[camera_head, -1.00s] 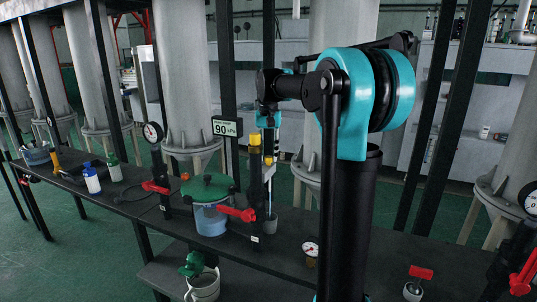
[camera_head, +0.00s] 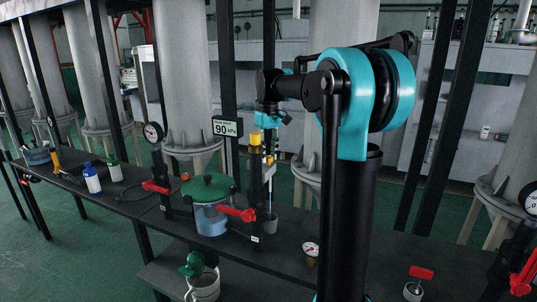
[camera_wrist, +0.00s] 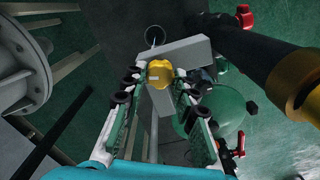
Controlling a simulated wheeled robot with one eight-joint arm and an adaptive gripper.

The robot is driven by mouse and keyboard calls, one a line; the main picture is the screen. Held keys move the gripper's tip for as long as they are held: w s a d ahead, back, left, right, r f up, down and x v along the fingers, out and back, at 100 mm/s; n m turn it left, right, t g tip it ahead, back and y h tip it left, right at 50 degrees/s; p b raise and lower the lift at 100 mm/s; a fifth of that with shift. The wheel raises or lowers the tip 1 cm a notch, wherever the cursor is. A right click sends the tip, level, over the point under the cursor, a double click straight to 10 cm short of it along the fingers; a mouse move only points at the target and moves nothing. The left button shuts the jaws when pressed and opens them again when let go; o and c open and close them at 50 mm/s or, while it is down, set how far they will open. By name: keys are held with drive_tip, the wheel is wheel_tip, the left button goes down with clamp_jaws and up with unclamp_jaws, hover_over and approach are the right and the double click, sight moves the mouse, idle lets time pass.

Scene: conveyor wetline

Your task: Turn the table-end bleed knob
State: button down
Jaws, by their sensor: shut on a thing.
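The yellow knob (camera_wrist: 160,73) sits between the fingertips of my gripper (camera_wrist: 160,70) in the wrist view. The pads lie against its two sides, and the gripper is shut on it. In the head view my gripper (camera_head: 268,122) is small and points down above a black post by the table's far edge. A yellow part (camera_head: 269,160) shows below it; finger contact is too small to make out there. Another yellow-topped black post (camera_head: 255,142) stands just left of it and shows large at the right of the wrist view (camera_wrist: 295,82).
A vessel with a green lid (camera_head: 208,188) and a red handle (camera_head: 238,213) stand left of the posts. A sign reading 90 kPa (camera_head: 226,127) is behind. A small gauge (camera_head: 311,248) and a red-topped valve (camera_head: 420,272) sit to the right on the dark table.

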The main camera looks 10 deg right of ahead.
sight(268, 156)
idle(0.4)
drive_tip(key=c, duration=1.2)
unclamp_jaws()
drive_tip(key=shift+n, duration=0.3)
wheel_tip(268, 156, up, 12)
